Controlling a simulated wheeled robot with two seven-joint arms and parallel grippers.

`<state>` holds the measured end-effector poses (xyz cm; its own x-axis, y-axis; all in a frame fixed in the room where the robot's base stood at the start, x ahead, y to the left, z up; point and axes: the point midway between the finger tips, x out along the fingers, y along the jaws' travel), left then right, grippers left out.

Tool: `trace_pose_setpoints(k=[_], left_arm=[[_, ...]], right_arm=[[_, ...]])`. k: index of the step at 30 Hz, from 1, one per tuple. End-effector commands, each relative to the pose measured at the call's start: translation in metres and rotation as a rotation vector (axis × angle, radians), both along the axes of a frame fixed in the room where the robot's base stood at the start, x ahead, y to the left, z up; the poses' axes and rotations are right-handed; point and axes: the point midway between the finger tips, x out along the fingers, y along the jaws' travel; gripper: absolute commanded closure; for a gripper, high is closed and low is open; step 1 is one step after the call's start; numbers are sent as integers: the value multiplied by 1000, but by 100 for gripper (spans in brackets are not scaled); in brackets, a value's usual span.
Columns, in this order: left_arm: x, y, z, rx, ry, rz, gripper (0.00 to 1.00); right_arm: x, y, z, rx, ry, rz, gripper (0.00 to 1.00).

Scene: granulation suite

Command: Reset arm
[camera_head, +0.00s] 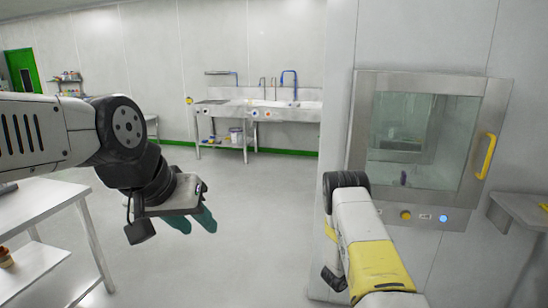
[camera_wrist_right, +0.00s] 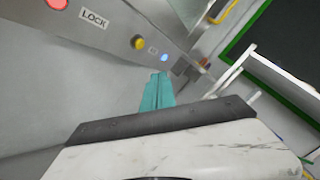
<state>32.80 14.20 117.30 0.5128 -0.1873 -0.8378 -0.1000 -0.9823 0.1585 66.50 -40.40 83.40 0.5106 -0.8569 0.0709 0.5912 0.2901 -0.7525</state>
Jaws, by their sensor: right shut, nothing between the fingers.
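My left arm comes in from the left in the head view, and its gripper (camera_head: 198,231) hangs over open floor. Its two teal fingers point down with a gap between them, and nothing shows between them. My right arm rises at the lower right of the head view, in front of the wall cabinet; its fingers are hidden there. In the right wrist view my right gripper (camera_wrist_right: 158,78) shows teal fingers together, shut and empty. They point toward the steel panel (camera_wrist_right: 115,25) with its lit buttons and appear apart from it, though the distance is unclear.
A steel wall cabinet (camera_head: 361,110) has a glass door and yellow handle (camera_head: 486,156). A small shelf (camera_head: 521,212) juts out at right. A white table (camera_head: 40,208) stands at left. A sink bench (camera_head: 265,104) is at the back. The middle floor is clear.

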Motion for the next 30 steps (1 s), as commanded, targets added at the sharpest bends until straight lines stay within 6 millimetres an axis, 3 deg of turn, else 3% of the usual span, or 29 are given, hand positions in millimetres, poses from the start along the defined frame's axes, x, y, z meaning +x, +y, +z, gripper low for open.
trace_pose_setpoints(k=[11, 17, 23, 27, 30], left_arm=[[0, 0, 0, 0, 0, 0, 64], [0, 0, 0, 0, 0, 0, 64], [0, 0, 0, 0, 0, 0, 64], [0, 0, 0, 0, 0, 0, 64], [0, 0, 0, 0, 0, 0, 64]], right_arm=[[26, 7, 26, 55, 109, 52, 100], [45, 17, 52, 93, 214, 121, 100], [67, 42, 97, 118, 370, 262, 100], [77, 77, 149, 92, 533, 449, 100], [72, 108, 189, 32, 656, 612, 100]])
